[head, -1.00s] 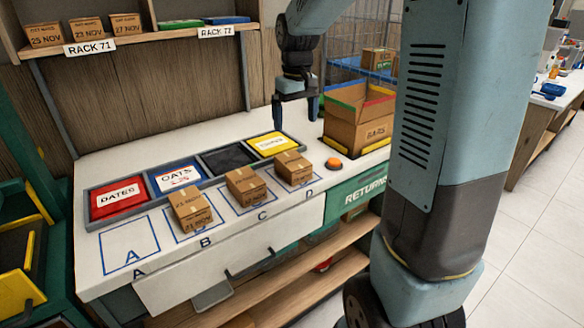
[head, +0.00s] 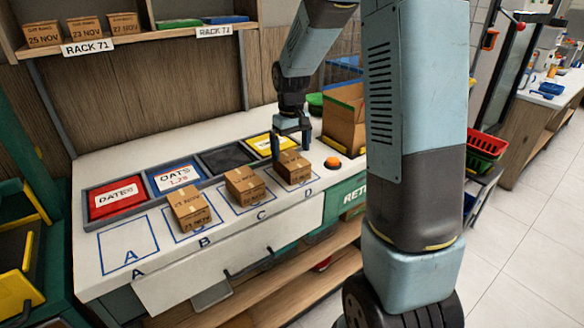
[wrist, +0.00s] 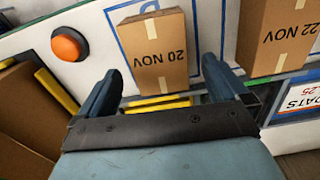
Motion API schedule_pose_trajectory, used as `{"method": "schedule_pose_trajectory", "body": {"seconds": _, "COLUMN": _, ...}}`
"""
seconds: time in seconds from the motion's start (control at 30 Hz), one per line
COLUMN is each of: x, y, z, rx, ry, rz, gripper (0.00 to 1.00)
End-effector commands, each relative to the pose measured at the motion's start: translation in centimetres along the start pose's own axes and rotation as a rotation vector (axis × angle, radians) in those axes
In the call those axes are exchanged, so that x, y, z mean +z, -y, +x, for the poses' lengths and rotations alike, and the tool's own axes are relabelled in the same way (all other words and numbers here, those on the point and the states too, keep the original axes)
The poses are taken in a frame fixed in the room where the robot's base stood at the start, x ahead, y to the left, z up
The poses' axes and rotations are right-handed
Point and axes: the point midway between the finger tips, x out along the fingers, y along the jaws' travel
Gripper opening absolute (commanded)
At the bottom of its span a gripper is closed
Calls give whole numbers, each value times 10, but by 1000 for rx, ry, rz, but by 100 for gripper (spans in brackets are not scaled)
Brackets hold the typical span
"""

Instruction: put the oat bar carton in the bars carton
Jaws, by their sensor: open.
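Three small brown cartons stand on the marked squares of the white counter: one on B (head: 189,208), one on C (head: 245,186) and one on D (head: 293,167). In the wrist view the D carton reads 20 NOV (wrist: 155,52) and the C carton reads 22 NOV (wrist: 278,38). I cannot tell which holds oat bars. My gripper (head: 291,148) is open and empty, just behind the D carton. In the wrist view its fingertips (wrist: 160,82) point at that carton, apart from it. A large open brown carton (head: 345,124) stands at the right, partly hidden by my arm; its label is hidden.
An orange button (head: 332,162) sits on the counter right of D. A framed row holds a red DATES panel (head: 116,197), a blue OATS panel (head: 174,176), a dark one and a yellow one. Square A (head: 128,246) is empty. Rack shelf (head: 150,45) overhangs the back.

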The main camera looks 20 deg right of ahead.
Motion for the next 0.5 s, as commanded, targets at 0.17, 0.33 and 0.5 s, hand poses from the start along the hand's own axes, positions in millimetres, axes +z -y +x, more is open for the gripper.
{"method": "schedule_pose_trajectory", "body": {"seconds": 0.17, "x": 0, "y": -1, "z": 18, "rx": -1, "ry": 4, "rz": 0, "gripper": 100}}
{"method": "schedule_pose_trajectory", "body": {"seconds": 0.33, "x": -2, "y": -2, "z": 40, "rx": -1, "ry": 2, "rz": 0, "gripper": 100}}
{"method": "schedule_pose_trajectory", "body": {"seconds": 0.5, "x": -2, "y": -2, "z": 52, "rx": -1, "ry": 1, "rz": 0, "gripper": 100}}
